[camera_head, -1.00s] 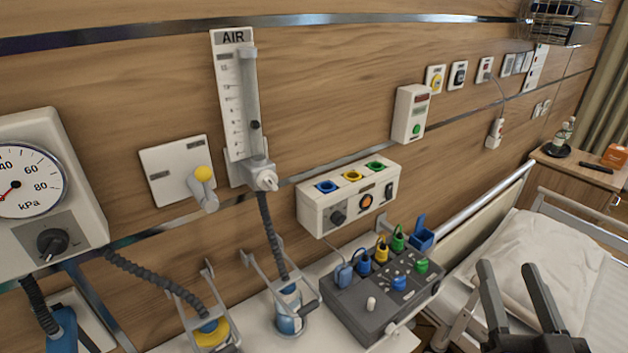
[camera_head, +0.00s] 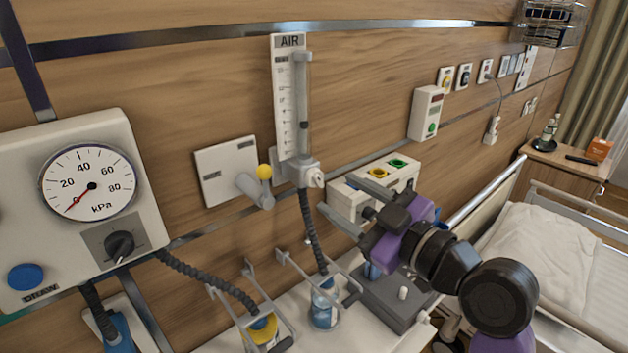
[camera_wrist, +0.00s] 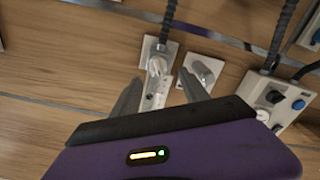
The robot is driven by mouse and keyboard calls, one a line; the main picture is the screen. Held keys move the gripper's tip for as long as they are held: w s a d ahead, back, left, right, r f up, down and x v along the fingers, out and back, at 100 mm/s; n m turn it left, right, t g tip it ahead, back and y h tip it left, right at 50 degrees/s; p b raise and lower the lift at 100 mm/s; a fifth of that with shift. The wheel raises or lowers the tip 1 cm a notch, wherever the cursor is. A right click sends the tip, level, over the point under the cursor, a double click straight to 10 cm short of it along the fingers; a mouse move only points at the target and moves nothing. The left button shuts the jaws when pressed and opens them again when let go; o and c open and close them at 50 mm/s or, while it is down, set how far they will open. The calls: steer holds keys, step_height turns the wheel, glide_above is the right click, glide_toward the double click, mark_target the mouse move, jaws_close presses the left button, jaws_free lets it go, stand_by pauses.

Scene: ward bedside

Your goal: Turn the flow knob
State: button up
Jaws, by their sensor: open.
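The AIR flowmeter (camera_head: 293,95) is a clear tube on a white scale plate on the wood wall. Its pale flow knob (camera_head: 316,180) sticks out at the lower right of its base. My gripper (camera_head: 332,193) is open and empty, its two grey fingers pointing at the flowmeter base, apart from the knob as far as I can tell. In the wrist view the flowmeter is upside down, with the knob (camera_wrist: 156,66) showing between the open fingertips (camera_wrist: 159,79).
A lever with a yellow ball (camera_head: 264,171) stands just left of the flowmeter. A kPa gauge panel (camera_head: 65,225) is farther left. A black hose (camera_head: 312,230) hangs below the flowmeter. A socket box (camera_head: 350,203) sits to the right, partly behind my gripper.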

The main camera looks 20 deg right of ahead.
mark_target(320, 181)
steer(key=p+x, duration=0.1)
steer(key=x, duration=0.5)
steer(key=shift+w+d+p, duration=0.1)
steer(key=shift+p, duration=0.25)
